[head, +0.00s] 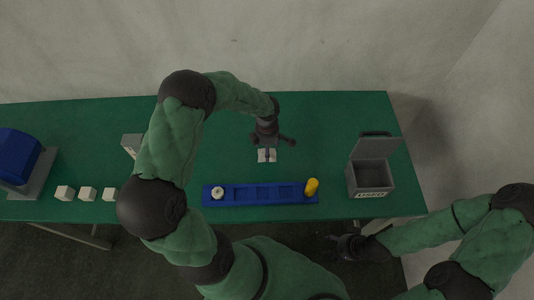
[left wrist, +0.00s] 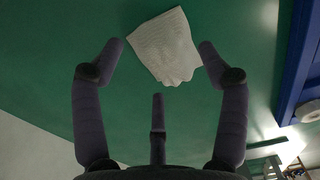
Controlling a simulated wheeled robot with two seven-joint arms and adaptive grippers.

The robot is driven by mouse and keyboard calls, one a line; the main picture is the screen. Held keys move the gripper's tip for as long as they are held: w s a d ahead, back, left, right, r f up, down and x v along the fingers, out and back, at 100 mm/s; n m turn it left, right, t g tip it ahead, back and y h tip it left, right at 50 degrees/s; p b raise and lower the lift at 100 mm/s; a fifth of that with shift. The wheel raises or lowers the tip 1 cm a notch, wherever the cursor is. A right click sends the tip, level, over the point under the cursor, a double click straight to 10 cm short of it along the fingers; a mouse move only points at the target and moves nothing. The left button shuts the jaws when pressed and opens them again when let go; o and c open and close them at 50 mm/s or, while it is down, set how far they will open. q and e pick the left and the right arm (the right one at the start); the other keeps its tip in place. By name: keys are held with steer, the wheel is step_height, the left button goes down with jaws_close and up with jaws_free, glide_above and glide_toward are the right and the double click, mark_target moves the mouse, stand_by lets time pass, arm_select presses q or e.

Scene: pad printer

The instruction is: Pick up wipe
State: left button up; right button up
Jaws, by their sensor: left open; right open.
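The wipe is a small white ribbed cloth (head: 266,155) lying on the green table behind the blue tray. In the left wrist view the wipe (left wrist: 168,50) lies flat, somewhat crumpled at its near edge, between and beyond the fingertips. My left gripper (head: 272,142) hangs over it with its fingers spread, open and empty. The gripper also shows in the left wrist view (left wrist: 160,52), where the fingers flank the wipe; whether they touch it I cannot tell. My right gripper (head: 338,243) is open and empty, low in front of the table's front edge.
A blue slotted tray (head: 237,195) holds a white round piece (head: 218,192) and a yellow cylinder (head: 311,187). A grey open-lidded bin marked USED (head: 371,176) stands at right. Several white cubes (head: 87,194) and a blue machine (head: 17,155) are at left.

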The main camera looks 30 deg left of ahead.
arm_select(q)
steer(key=c, duration=1.1)
steer(key=shift+o, duration=0.2)
steer(key=shift+r, duration=0.15)
steer(key=shift+r, duration=0.55)
step_height(320, 180, up, 2)
steer(key=shift+r+p, duration=0.25)
steer(key=shift+p, duration=0.15)
steer(key=s+d+r+p, duration=0.2)
steer(key=s+d+r, duration=0.5)
steer(key=s, duration=0.5)
step_height(320, 180, up, 2)
steer(key=shift+r, duration=0.15)
